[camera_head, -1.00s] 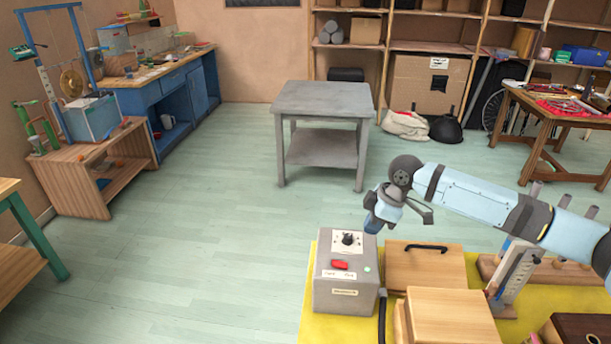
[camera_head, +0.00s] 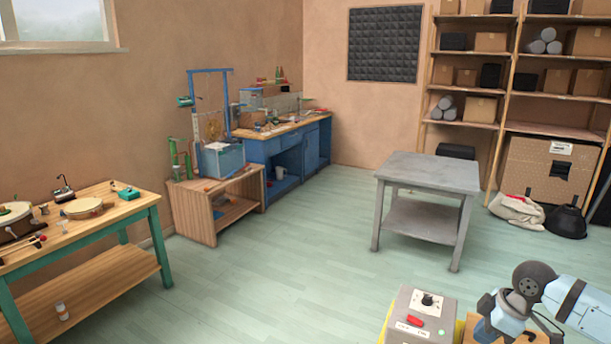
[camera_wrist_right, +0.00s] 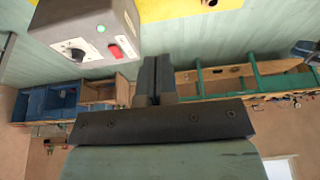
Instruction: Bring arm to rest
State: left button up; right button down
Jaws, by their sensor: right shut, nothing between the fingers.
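My right arm comes in at the lower right of the head view, with its light-blue and dark gripper end (camera_head: 503,313) just right of the grey control box (camera_head: 420,315). In the right wrist view the two dark fingers of this gripper (camera_wrist_right: 157,78) are together with nothing between them. The control box (camera_wrist_right: 85,28) shows at the upper left there, apart from the fingers, with a black knob, red switch and green light.
A grey table (camera_head: 430,170) stands on open green floor. A green-legged bench (camera_head: 95,225) with drums is at the left; a wooden stand (camera_head: 215,205) and blue workbench (camera_head: 290,150) line the wall. Shelves (camera_head: 470,95) are at the back right.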

jog(key=s+a+f+m+t+y, duration=0.15)
jog(key=s+a+f, duration=0.25)
jog(key=a+f, duration=0.45)
jog(key=s+a+f+m+t+y, duration=0.1)
jog(key=s+a+f+t, duration=0.25)
jog(key=a+f, duration=0.45)
pick_arm(q)
jog(key=shift+a+r+p, duration=0.2)
jog(key=shift+r+p, duration=0.65)
pick_arm(e)
jog(key=s+a+f+m+t+h, duration=0.1)
jog(key=s+a+f+m+t, duration=0.1)
jog(key=s, duration=0.6)
jog(key=s+a+f+m+t+h, duration=0.1)
jog(key=s+m, duration=0.3)
jog(key=s, duration=0.4)
jog(key=shift+s+a+f+t, duration=0.3)
jog(key=shift+a+f+t, duration=0.2)
jog(key=shift+a, duration=0.2)
pick_arm(q)
jog(key=shift+d, duration=0.1)
pick_arm(e)
jog(key=shift+s+d+h, duration=0.1)
jog(key=shift+d+h, duration=0.05)
jog(key=shift+h, duration=0.1)
